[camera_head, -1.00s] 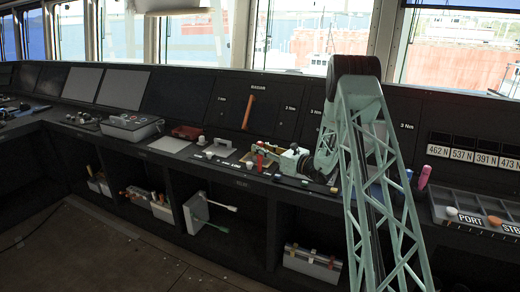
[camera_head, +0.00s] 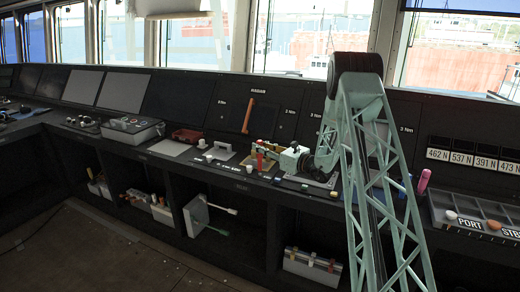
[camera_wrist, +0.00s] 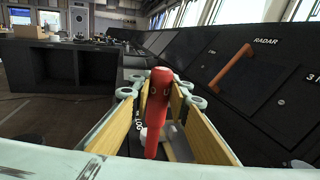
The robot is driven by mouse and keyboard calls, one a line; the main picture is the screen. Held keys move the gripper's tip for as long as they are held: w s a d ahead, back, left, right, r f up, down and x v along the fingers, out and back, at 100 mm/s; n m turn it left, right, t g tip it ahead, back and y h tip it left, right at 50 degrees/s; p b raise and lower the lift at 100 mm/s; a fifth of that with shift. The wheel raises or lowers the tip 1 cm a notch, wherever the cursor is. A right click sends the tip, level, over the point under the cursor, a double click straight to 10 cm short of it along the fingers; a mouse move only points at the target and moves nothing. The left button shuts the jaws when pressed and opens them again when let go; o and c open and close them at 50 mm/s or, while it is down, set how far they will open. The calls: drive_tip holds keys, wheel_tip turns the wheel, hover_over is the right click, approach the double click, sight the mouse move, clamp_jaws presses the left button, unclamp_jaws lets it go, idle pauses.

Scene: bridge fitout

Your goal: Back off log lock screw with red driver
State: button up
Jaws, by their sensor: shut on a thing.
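The red driver (camera_wrist: 158,112) stands roughly upright, slightly tilted, between the yellow-lined fingers of my gripper (camera_wrist: 157,120) in the wrist view. My gripper is shut on it. In the head view, the driver (camera_head: 260,161) is a small red shape at my gripper (camera_head: 270,156), low over the console top. A label reading "LOG" (camera_wrist: 138,123) shows just left of the driver in the wrist view. The lock screw and the driver's tip are hidden behind the handle and fingers, so I cannot tell whether they touch.
An orange bar (camera_head: 247,116) sits on the upright RADAR panel behind. White knobs (camera_head: 202,144) and a grey case (camera_head: 133,129) stand left along the console. A pink handle (camera_head: 424,181) and a divided tray (camera_head: 475,212) are at right. Open shelves lie below.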

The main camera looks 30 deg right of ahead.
sight(260, 141)
drive_tip(key=shift+r+p, duration=0.5)
drive_tip(key=shift+r, duration=1.15)
